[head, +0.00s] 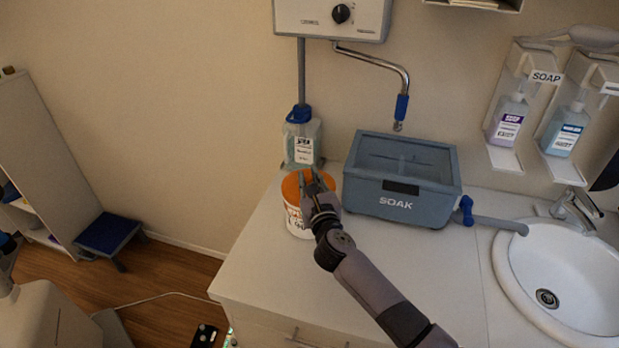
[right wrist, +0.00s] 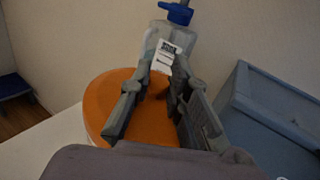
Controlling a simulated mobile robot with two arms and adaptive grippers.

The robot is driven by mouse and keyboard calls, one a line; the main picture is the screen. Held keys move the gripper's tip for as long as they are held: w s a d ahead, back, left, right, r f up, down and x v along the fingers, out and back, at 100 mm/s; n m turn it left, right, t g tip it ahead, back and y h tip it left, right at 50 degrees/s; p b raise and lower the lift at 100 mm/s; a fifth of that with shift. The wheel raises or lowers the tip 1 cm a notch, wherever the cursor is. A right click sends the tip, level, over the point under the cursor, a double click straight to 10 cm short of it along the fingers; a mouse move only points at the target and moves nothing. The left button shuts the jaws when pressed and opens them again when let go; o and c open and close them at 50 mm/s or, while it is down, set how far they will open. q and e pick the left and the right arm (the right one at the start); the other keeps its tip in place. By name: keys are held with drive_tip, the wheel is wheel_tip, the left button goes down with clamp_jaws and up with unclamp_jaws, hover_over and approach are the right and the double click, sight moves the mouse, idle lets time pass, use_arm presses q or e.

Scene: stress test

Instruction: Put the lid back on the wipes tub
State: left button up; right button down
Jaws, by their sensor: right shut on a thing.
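The orange lid (head: 291,186) is at the top of the white wipes tub (head: 297,226), near the counter's left back part. My right gripper (head: 311,182) comes from the front right and is shut on the lid. In the right wrist view the two fingers (right wrist: 161,76) reach over the lid (right wrist: 102,98), which fills the space below and between them. The lid looks roughly level over the tub, but I cannot tell whether it sits fully on the rim. The gripper hides part of the lid and tub. My left gripper is not in view.
A clear bottle with a blue top (head: 301,140) stands close behind the tub. A blue-grey SOAK box (head: 403,205) stands close to its right. The sink (head: 560,275) is farther right. The counter's front left (head: 262,275) is clear.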

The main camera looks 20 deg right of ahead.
idle(0.3)
drive_tip(key=c, duration=1.4)
unclamp_jaws()
drive_tip(key=shift+o, duration=0.4)
drive_tip(key=o, duration=0.4)
drive_tip(key=shift+r, duration=0.1)
drive_tip(key=shift+r+p, duration=3.45)
drive_tip(key=shift+p, duration=0.45)
drive_tip(key=shift+c, duration=0.7)
